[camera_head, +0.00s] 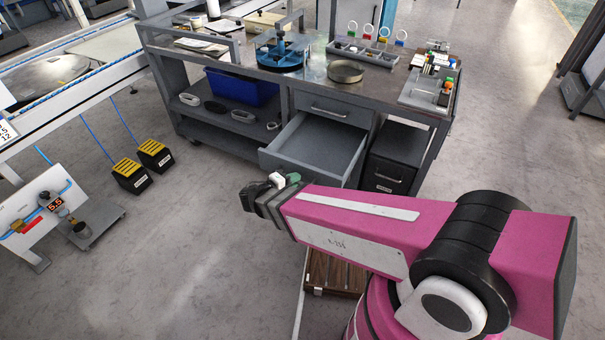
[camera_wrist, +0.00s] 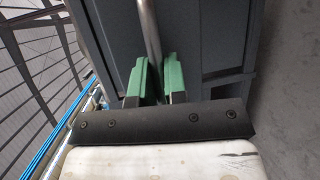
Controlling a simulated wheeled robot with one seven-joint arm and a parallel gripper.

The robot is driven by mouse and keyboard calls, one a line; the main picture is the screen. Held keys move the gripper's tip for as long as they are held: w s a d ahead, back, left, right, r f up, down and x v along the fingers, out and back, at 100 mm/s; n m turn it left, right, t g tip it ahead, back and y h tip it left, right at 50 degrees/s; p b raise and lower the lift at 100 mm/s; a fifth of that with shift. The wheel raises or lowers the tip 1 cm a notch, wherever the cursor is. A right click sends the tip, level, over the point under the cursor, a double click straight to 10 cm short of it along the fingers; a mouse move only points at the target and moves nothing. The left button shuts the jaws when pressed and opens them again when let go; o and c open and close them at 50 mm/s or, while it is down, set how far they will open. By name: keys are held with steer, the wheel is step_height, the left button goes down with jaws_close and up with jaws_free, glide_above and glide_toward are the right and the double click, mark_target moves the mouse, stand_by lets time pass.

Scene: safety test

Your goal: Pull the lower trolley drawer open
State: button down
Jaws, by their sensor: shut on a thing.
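The trolley's lower drawer (camera_head: 318,142) stands well out from the grey trolley frame, and its inside looks empty. Its dark grey front panel (camera_wrist: 205,35) fills much of the wrist view. A metal bar handle (camera_wrist: 150,30) runs along this panel. My gripper has green finger pads (camera_wrist: 154,78), and they are closed on the bar from both sides. In the head view my gripper (camera_head: 290,179) is at the drawer's front, and my wrist hides the handle there. The upper drawer (camera_head: 331,109), with its own bar handle, is closed.
The trolley top (camera_head: 310,72) carries a blue fixture (camera_head: 283,52), a round dish (camera_head: 345,71) and a parts tray (camera_head: 430,90). A blue bin (camera_head: 240,88) sits on the lower shelf. A black cabinet (camera_head: 393,160) stands at right. Yellow-black boxes (camera_head: 131,175) are on the floor at left.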

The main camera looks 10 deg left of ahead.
steer(key=shift+s+a, duration=0.25)
steer(key=shift+s, duration=0.4)
steer(key=shift+s+a, duration=0.2)
steer(key=shift+s, duration=0.45)
steer(key=c, duration=1.5)
jaws_free()
steer(key=shift+o, duration=0.2)
steer(key=v, duration=1.1)
steer(key=shift+w, duration=0.15)
